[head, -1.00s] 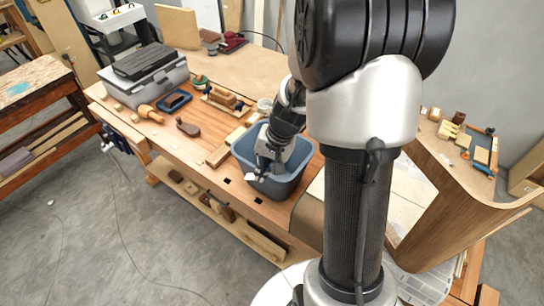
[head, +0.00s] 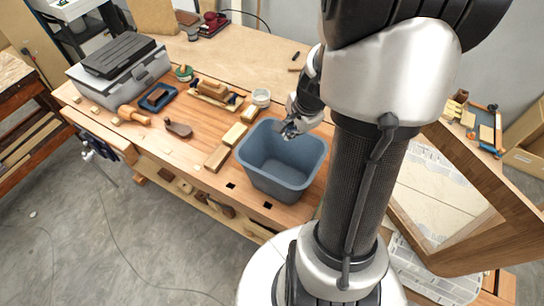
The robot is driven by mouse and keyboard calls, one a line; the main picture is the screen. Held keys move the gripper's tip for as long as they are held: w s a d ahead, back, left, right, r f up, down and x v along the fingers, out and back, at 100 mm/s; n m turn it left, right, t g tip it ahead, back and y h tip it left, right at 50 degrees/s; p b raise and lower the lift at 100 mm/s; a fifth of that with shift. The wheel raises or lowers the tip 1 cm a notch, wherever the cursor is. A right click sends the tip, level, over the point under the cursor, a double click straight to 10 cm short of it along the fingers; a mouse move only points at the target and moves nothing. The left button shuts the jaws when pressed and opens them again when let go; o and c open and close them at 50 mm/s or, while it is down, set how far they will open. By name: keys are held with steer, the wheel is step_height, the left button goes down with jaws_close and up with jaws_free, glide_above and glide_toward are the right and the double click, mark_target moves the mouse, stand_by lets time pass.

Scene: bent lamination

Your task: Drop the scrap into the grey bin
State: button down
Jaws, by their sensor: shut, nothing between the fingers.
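The grey bin (head: 282,178) stands upright on the front part of the wooden workbench. It is a blue-grey open tub, and no scrap can be made out in the part of its inside that shows. My gripper (head: 286,131) is at the back rim of the bin, small and partly dark against it. It is shut with nothing between its fingers. I cannot tell whether it touches the rim. A small whitish bit (head: 33,214) lies on the floor at the far left; I cannot tell what it is.
Wood blocks (head: 217,158), a small round tin (head: 261,97), a spokeshave-like tool (head: 178,128) and a mallet (head: 133,115) lie left of the bin. A bent wood panel (head: 478,236) is at right.

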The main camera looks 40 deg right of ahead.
steer(key=f+b, duration=0.1)
steer(key=f, duration=0.1)
steer(key=f+b, duration=0.1)
steer(key=b, duration=0.1)
steer(key=f+b, duration=0.2)
steer(key=shift+s+f, duration=0.3)
steer(key=shift+f, duration=0.05)
steer(key=c, duration=2.3)
jaws_free()
steer(key=o, duration=0.6)
steer(key=v, duration=1.2)
steer(key=shift+w+a, duration=0.1)
